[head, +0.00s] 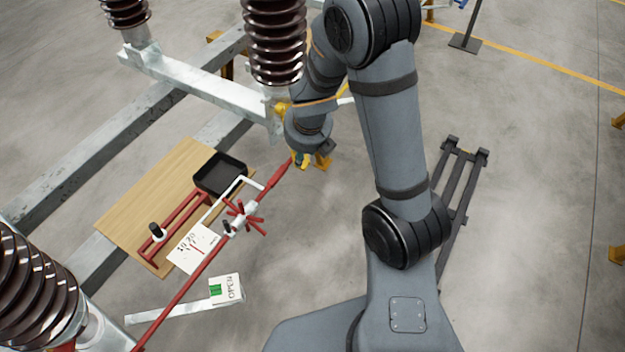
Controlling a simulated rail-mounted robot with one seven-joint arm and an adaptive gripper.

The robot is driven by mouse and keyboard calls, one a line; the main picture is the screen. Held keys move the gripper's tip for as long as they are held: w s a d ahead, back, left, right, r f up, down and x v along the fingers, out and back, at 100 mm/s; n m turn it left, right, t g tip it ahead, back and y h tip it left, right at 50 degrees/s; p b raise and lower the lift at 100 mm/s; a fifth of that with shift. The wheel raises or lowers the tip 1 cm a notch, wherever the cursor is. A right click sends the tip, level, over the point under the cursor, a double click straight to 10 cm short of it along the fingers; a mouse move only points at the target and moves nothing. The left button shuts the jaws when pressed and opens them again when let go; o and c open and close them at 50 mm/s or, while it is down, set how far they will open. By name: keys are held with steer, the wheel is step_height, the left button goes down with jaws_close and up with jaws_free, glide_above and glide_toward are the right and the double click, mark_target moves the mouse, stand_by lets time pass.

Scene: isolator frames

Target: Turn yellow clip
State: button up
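A small yellow part (281,108) shows beside my wrist, at the base of the upper brown insulator; it may be the yellow clip, but it is too small to be sure. My arm reaches down to the upper end of the red rod, and my gripper is around there, mostly hidden by my own wrist. Another bit of yellow (302,160) shows just below my wrist, close to the rod's end; I cannot tell whether it is held. The fingers cannot be made out.
The long red rod (190,283) runs diagonally past a red spoked handle (243,216). A wooden board (135,211) bears a black tray (220,166) and red bars. An "OPEN" sign (228,290) lies below.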

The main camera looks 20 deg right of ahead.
steer(key=s, duration=1)
steer(key=shift+a, duration=0.2)
steer(key=shift+w, duration=0.25)
steer(key=shift+w+d, duration=0.2)
steer(key=shift+w, duration=5.5)
